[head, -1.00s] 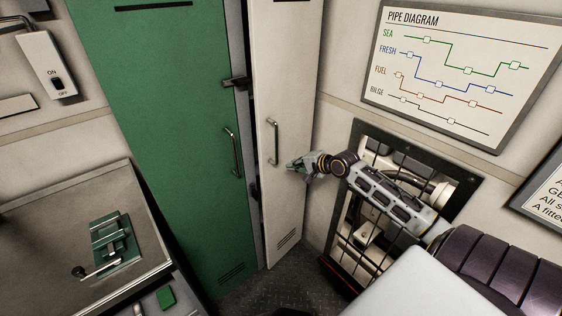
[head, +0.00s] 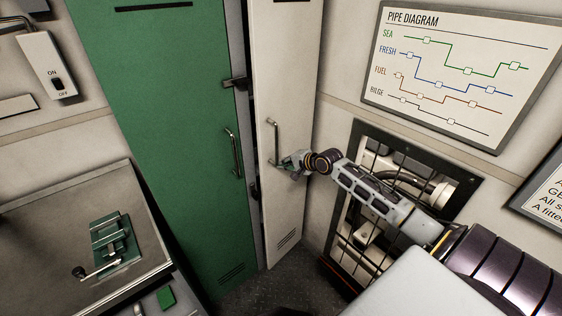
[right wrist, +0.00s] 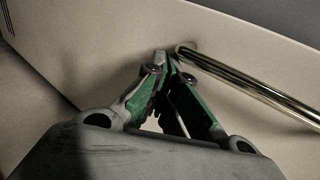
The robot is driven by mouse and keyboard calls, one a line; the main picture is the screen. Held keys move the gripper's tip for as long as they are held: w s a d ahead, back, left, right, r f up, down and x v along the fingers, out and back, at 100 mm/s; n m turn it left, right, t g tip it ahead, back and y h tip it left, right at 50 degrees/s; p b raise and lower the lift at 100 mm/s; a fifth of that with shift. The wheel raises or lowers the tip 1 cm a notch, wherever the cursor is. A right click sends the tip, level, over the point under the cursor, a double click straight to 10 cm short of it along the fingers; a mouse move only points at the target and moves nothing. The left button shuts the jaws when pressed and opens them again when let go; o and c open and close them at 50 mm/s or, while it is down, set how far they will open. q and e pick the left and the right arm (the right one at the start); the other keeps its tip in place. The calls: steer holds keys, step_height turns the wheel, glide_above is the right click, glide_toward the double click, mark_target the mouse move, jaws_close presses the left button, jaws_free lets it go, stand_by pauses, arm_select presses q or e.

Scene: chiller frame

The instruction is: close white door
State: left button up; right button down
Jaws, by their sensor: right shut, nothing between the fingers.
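The white door (head: 285,200) is tall and narrow and stands ajar, with a dark gap along its left edge beside the green door (head: 165,120). Its upright metal handle (head: 274,143) is on its front; the handle also shows in the right wrist view (right wrist: 245,82). My right gripper (head: 284,162) is shut and empty, just below the handle's lower end at the door's face. In the right wrist view its fingertips (right wrist: 165,62) come together beside the handle's end; I cannot tell if they touch the door. My left gripper is not in view.
A grated wall opening (head: 447,212) with pipes lies close behind my right arm. A bench (head: 60,215) with a green vise (head: 115,240) stands at left. Dark floor is free below the doors.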

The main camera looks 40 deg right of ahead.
steer(key=shift+w+a, duration=0.2)
steer(key=shift+w, duration=0.75)
steer(key=shift+w, duration=0.1)
steer(key=w+p, duration=0.3)
steer(key=shift+w+a+r, duration=0.1)
steer(key=shift+a+r, duration=0.1)
steer(key=shift+a, duration=0.2)
stand_by(0.5)
